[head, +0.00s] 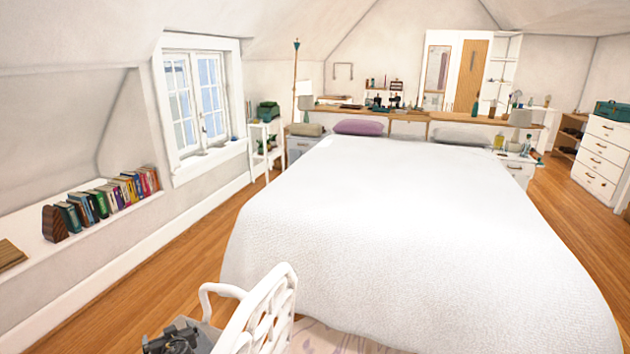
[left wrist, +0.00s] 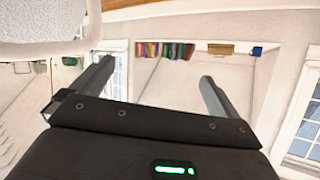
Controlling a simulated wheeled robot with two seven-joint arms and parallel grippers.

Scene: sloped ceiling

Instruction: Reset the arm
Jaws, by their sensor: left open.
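My left gripper (left wrist: 155,92) shows in the left wrist view. Its two grey fingers stand wide apart with nothing between them. Beyond the fingers, the wrist view shows the pale wall and a shelf with a row of books (left wrist: 165,50). My right gripper is in neither view.
A large white bed (head: 390,230) fills the middle and right of the head view. Books (head: 110,195) line the left ledge. Wooden floor (head: 190,260) is clear between ledge and bed.

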